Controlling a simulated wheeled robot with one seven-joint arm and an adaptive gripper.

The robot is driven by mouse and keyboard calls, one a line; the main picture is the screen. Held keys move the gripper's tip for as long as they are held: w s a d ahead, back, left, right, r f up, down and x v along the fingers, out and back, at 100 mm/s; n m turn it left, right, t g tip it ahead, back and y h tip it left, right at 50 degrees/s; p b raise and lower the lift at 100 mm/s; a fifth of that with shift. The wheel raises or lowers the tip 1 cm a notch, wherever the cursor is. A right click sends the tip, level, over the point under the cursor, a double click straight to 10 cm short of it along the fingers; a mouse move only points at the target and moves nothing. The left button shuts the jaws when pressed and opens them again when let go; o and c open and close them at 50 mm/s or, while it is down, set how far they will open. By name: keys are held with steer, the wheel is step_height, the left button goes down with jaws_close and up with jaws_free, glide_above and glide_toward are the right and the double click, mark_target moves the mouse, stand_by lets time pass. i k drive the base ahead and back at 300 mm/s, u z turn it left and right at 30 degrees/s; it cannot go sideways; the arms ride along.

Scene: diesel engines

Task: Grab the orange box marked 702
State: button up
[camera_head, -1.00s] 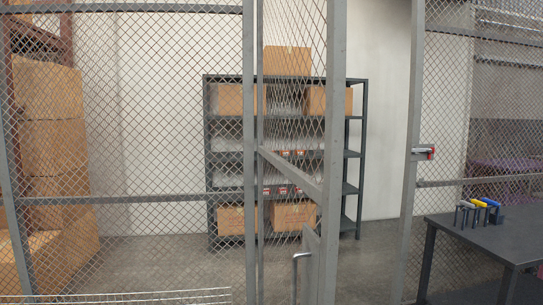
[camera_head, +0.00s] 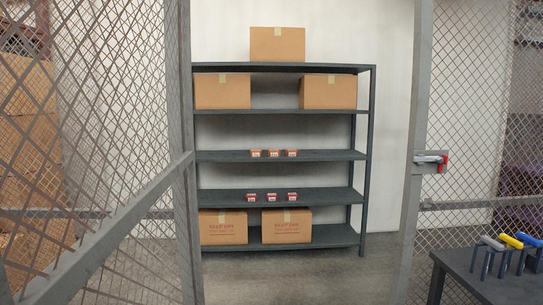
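Three small orange boxes stand in a row on the middle shelf of a dark grey rack: a left one (camera_head: 256,153), a middle one (camera_head: 274,153) and a right one (camera_head: 292,153). Three small redder boxes (camera_head: 272,197) stand in a row on the shelf below. The markings on all of them are too small to read, so I cannot tell which one is 702. My gripper is not in view.
The rack (camera_head: 325,156) stands beyond an open wire-mesh gate (camera_head: 120,225) at left and a gate post with a latch (camera_head: 430,160) at right. Cardboard boxes (camera_head: 277,44) fill other shelves. A dark table (camera_head: 490,285) with tools is at lower right. The doorway between is clear.

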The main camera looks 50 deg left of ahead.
mark_target(253, 153)
steer(key=i, duration=1.65)
steer(key=u, duration=1.7)
steer(key=i, duration=3.5)
steer(key=u, duration=1.2)
